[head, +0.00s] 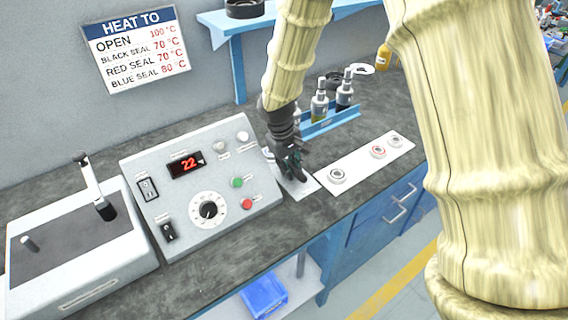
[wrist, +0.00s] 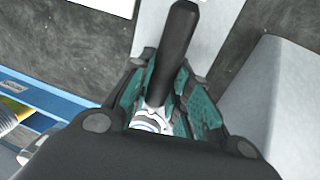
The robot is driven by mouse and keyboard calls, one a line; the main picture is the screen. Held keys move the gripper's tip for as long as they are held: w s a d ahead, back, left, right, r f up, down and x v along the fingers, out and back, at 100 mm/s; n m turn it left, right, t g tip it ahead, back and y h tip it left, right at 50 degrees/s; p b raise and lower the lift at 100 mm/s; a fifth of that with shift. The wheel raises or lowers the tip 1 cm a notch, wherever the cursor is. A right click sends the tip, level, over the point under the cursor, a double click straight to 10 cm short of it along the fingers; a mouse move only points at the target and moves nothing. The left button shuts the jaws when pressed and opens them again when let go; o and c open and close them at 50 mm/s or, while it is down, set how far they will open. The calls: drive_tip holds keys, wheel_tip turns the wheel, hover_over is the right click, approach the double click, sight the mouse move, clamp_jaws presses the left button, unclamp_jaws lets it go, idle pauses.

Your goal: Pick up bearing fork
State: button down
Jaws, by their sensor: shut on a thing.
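My gripper (head: 291,168) is low over the bench, between the control box and the white strip of bearings. In the wrist view my gripper (wrist: 168,105) has its green-lined fingers closed around the bearing fork (wrist: 178,45). The fork shows a black rounded handle sticking out beyond the fingers and a pale metal part between them. In the head view the fork is mostly hidden by the gripper. A small light plate (head: 300,190) lies on the bench below the gripper. I cannot tell whether the fork still touches it.
The control box (head: 200,185) with a red "22" display stands close left of the gripper. A white strip (head: 360,166) with three ring bearings lies to the right. A blue rack (head: 332,122) with bottles stands behind. A grey heater unit (head: 75,250) is at far left.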

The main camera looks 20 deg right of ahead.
sight(291, 164)
drive_tip(key=shift+r, duration=0.1)
drive_tip(key=shift+r, duration=1.5)
drive_tip(key=shift+s+r, duration=0.15)
drive_tip(key=shift+r, duration=0.05)
drive_tip(key=s+d, duration=0.1)
drive_tip(key=s, duration=0.4)
drive_tip(key=s+d+r+b, duration=0.1)
drive_tip(key=s, duration=0.4)
drive_tip(key=s+d+b, duration=0.1)
drive_tip(key=s, duration=0.4)
drive_tip(key=shift+s+d+r, duration=0.1)
drive_tip(key=shift+s+r, duration=0.1)
drive_tip(key=shift+r, duration=0.15)
drive_tip(key=shift+r+p, duration=1.15)
drive_tip(key=shift+p, duration=0.25)
